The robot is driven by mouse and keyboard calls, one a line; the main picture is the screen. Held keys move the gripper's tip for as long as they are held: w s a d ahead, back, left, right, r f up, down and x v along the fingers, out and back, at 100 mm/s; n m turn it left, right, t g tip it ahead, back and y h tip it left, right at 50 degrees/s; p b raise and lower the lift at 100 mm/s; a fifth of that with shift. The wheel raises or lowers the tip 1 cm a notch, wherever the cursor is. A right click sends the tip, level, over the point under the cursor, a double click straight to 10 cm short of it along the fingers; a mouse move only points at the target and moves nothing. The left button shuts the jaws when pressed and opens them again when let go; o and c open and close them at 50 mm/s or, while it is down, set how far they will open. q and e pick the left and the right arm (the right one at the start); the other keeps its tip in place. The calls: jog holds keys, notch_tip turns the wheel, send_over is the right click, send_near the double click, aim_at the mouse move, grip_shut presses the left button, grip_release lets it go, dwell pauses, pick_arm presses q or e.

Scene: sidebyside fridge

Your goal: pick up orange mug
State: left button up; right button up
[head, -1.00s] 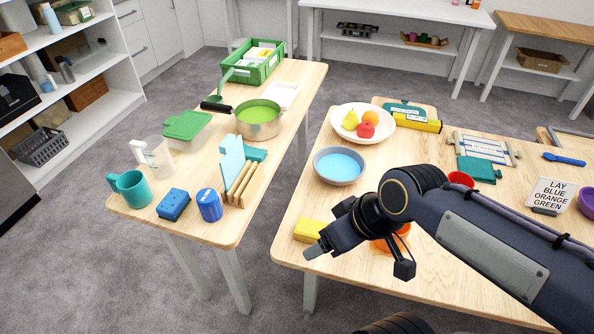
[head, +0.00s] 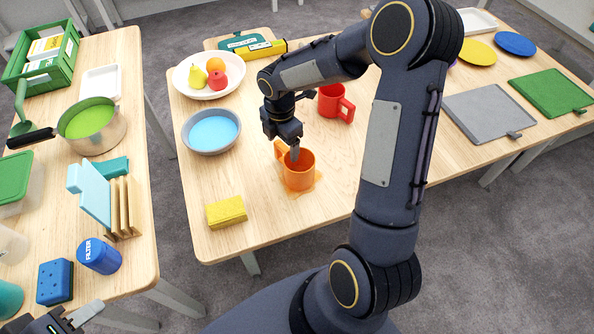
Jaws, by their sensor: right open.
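The orange mug (head: 299,172) stands upright on the right wooden table, with its handle at its upper left. An orange patch (head: 318,178) lies on the table around its base. My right gripper (head: 293,150) is open and points down at the mug's far rim. One fingertip shows at or just inside the mug's opening; the other is hard to make out, and contact is unclear. My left gripper (head: 78,318) is partly in view at the bottom left, beside the left table; its jaws cannot be read.
A yellow sponge (head: 226,212) lies left of the mug. A blue-filled bowl (head: 211,131), a fruit plate (head: 181,80) and a red mug (head: 333,101) stand farther back.

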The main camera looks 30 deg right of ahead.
notch_tip(320, 180, down, 4)
jog(key=shift+f, duration=0.25)
jog(key=shift+c, duration=0.3)
jog(key=shift+w, duration=0.1)
jog(key=c, duration=1.2)
